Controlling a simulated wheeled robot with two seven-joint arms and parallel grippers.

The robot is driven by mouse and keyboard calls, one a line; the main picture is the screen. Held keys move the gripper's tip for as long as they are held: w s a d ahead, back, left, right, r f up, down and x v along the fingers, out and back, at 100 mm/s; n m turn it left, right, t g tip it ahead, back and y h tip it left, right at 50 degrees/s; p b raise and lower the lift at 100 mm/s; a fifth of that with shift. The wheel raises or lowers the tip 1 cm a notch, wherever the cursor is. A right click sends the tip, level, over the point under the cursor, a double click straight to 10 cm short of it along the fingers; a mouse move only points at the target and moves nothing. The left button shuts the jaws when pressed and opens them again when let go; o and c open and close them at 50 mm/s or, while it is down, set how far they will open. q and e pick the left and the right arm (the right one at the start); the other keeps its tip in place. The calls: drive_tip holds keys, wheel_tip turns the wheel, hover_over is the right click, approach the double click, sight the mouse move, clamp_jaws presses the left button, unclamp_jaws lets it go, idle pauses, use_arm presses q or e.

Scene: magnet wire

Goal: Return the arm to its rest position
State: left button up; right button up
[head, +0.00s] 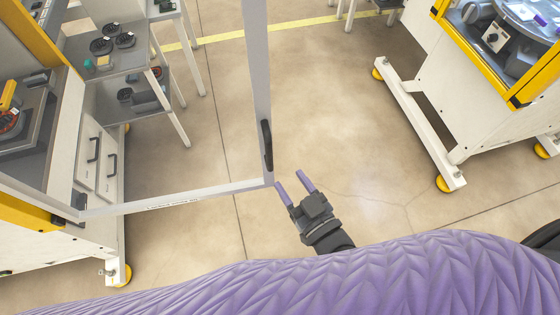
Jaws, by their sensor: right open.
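My right gripper (294,187) shows in the middle of the head view, above the bare floor. Its two purple fingers are spread apart with nothing between them. It is close to the lower right corner of an open glass door (265,120) with a pale metal frame. A small gap seems to lie between the fingers and the frame. A dark handle (267,145) sits on the door's right upright, just above the fingers. My left gripper is not in view.
A white machine with yellow trim (80,235) stands at the left, with drawers below. A grey table (118,62) behind it holds dark round parts. Another white and yellow machine (485,115) stands at the upper right on yellow feet. The floor (345,110) between them is clear.

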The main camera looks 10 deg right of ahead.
drive_tip(key=shift+s+d, duration=0.1)
drive_tip(key=shift+s, duration=0.15)
drive_tip(key=s+d+f+g+h+b, duration=0.1)
drive_tip(key=s+d+f+g+b, duration=0.15)
drive_tip(key=f, duration=0.75)
drive_tip(key=s+d+f+g+h+b, duration=0.1)
drive_tip(key=s+f+g+h+b, duration=0.2)
drive_tip(key=f, duration=0.6)
drive_tip(key=s+d+f+g+b, duration=0.1)
drive_tip(key=s+f+g+b, duration=0.3)
drive_tip(key=f, duration=0.6)
drive_tip(key=s+d+f+g+h+b, duration=0.1)
drive_tip(key=s+d+f+g+b, duration=0.1)
drive_tip(key=s+f, duration=0.5)
drive_tip(key=s+d+f+m+g+h+b, duration=0.1)
drive_tip(key=s+d+f+g+b, duration=0.2)
drive_tip(key=s+f+g+b, duration=0.2)
wheel_tip(320, 180, down, 3)
drive_tip(key=s, duration=0.2)
drive_tip(key=shift+s+d+b, duration=0.3)
drive_tip(key=shift+d, duration=0.05)
